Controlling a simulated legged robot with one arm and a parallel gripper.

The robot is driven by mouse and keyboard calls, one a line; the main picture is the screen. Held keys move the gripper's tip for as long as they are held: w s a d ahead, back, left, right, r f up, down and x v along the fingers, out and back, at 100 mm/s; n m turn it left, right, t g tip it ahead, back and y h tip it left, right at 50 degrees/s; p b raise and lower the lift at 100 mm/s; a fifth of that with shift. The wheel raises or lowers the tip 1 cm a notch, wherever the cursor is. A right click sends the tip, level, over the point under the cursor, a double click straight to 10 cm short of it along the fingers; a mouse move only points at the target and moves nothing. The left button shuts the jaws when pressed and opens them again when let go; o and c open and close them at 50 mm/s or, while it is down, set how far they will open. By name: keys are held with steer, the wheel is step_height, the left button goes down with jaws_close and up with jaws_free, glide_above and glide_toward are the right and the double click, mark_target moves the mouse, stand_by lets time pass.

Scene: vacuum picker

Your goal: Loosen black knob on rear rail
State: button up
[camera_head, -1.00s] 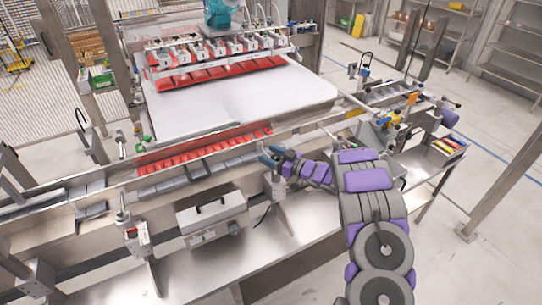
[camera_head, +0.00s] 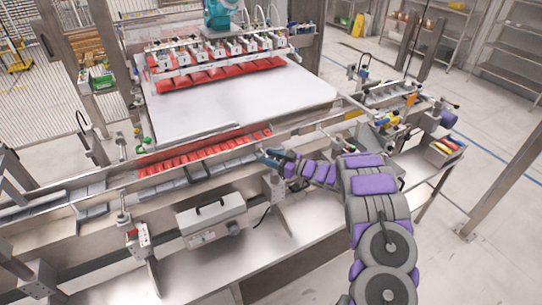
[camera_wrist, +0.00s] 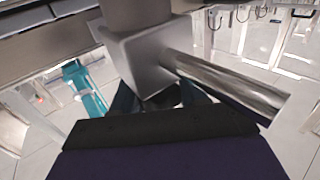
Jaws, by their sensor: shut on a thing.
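My gripper (camera_head: 268,157) is at the rail bracket (camera_head: 275,186), right of the red packs. In the wrist view, my gripper (camera_wrist: 158,100) has its dark fingers just below a grey metal block (camera_wrist: 150,62). The fingers are closed around a small dark part under the block, the black knob (camera_wrist: 163,97), which is mostly hidden between them. In the head view the knob cannot be made out behind the gripper. A shiny round rod (camera_wrist: 230,85) runs from the block to the right.
Red packs (camera_head: 205,150) lie in a row on the conveyor left of my gripper. A grey control box (camera_head: 213,220) is mounted in front of the rail. A white belt (camera_head: 230,105) lies behind. Metal brackets and a colored bin (camera_head: 445,150) stand to the right.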

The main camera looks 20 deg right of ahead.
steer(key=shift+r+n+g+y, duration=0.25)
steer(key=shift+n+g+y, duration=1.05)
steer(key=shift+y, duration=0.1)
steer(key=o, duration=1)
steer(key=shift+a+f, duration=0.1)
steer(key=shift+f, duration=0.05)
steer(key=shift+s, duration=0.1)
steer(key=p+v, duration=0.1)
steer(key=v, duration=1.6)
steer(key=shift+d, duration=0.35)
